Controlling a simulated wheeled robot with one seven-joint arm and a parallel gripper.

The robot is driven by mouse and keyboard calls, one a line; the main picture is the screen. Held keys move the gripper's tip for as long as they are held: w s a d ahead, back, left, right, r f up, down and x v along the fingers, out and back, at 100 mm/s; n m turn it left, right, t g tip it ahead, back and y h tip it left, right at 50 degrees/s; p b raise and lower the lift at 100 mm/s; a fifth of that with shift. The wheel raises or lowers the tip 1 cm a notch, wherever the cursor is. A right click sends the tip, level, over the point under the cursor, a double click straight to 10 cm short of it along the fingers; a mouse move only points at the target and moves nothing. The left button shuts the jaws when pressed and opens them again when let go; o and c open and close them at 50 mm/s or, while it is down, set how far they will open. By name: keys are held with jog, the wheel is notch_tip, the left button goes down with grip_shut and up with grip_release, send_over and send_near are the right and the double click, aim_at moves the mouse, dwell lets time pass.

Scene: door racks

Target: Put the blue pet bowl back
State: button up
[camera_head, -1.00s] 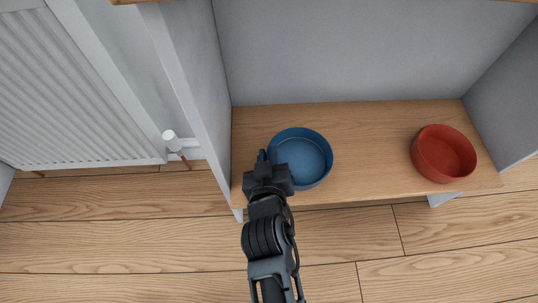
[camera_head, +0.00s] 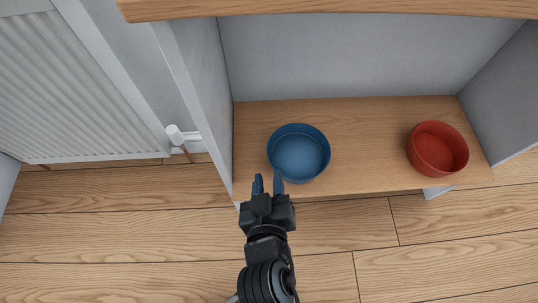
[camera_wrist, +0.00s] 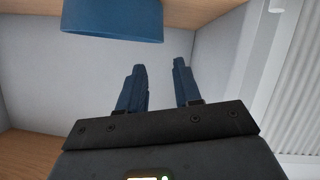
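The blue pet bowl (camera_head: 299,153) stands upright on the wooden shelf board (camera_head: 365,150), towards its left end. In the wrist view the bowl (camera_wrist: 112,20) shows at the top, beyond the fingertips. My gripper (camera_head: 267,180) is just off the bowl's near left side, over the shelf's front edge. Its two blue fingers are apart with nothing between them, as the wrist view (camera_wrist: 159,68) also shows. The fingers do not touch the bowl.
A red bowl (camera_head: 437,149) stands on the same shelf at the right. Grey side panels (camera_head: 200,100) bound the shelf, and a higher wooden board (camera_head: 330,9) overhangs it. A white radiator (camera_head: 75,95) is at the left. The wooden floor (camera_head: 120,225) in front is clear.

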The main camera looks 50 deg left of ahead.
jog(key=shift+v, duration=1.15)
jog(key=shift+d+f, duration=0.1)
jog(key=s+d+r+m+t+h, duration=0.1)
jog(key=d+m, duration=0.1)
jog(key=d, duration=0.9)
jog(key=s+d+r+m+t+h, duration=0.1)
jog(key=s+d+m+h, duration=0.15)
jog(key=d, duration=0.85)
jog(key=s+d+r+m+t+h, duration=0.3)
jog(key=s+d+r+m+h, duration=0.3)
jog(key=s+d+r, duration=0.5)
jog(key=d+r+m, duration=0.2)
jog(key=d+r, duration=0.1)
jog(key=shift+d+r, duration=0.15)
jog(key=shift+d, duration=0.2)
